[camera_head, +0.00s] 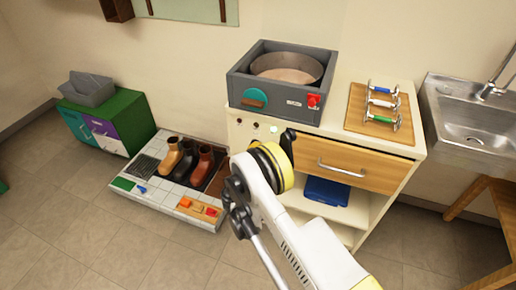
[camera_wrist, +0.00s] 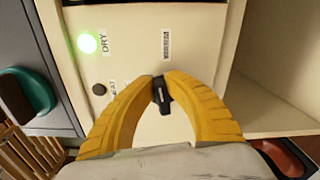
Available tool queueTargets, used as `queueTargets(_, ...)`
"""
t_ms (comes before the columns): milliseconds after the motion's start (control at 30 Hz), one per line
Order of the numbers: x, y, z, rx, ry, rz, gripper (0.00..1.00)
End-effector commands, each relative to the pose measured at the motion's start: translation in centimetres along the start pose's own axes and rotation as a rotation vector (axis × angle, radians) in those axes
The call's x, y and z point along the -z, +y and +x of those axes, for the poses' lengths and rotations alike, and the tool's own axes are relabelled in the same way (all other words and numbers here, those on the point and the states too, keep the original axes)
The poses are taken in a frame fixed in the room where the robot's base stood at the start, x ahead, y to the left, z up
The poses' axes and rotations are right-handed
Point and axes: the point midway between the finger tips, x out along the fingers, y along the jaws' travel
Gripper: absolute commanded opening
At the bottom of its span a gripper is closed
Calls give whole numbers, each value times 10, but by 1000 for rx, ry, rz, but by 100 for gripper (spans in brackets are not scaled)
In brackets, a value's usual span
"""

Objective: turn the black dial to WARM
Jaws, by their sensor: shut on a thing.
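The black dial (camera_wrist: 161,100) is on the cream front panel of the cabinet (camera_head: 345,210). It carries a pale pointer mark, which runs roughly up and down in the wrist view. My gripper (camera_wrist: 161,87) has its yellow fingers shut on the dial, one on each side. On the panel, a green lamp (camera_wrist: 87,43) is lit beside the label DRY (camera_wrist: 104,42). A dark lamp (camera_wrist: 99,89) sits beside a second label, partly hidden by a finger. I cannot read a WARM label. In the head view my arm hides the dial.
A grey box with a round pan (camera_head: 287,75) and a teal disc (camera_head: 256,97) stands on the cabinet. A wooden board (camera_head: 357,112) with coloured handles lies to its right, beside a sink (camera_head: 470,125). Boots (camera_head: 203,168) stand on a low platform at left. A drawer (camera_head: 370,166) is closed.

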Motion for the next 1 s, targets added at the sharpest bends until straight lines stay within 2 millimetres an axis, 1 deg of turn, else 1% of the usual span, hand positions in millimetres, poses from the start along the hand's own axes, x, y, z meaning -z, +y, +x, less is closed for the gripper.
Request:
queueTargets(233, 0, 0, 0, 0, 1, 57, 0)
queueTargets(667, 0, 1, 0, -1, 1, 66, 0)
queueTargets(700, 0, 1, 0, -1, 1, 66, 16)
queueTargets(767, 0, 1, 0, -1, 1, 65, 34)
queueTargets(800, 0, 1, 0, -1, 1, 65, 36)
queueTargets(1000, 0, 0, 0, 0, 1, 66, 36)
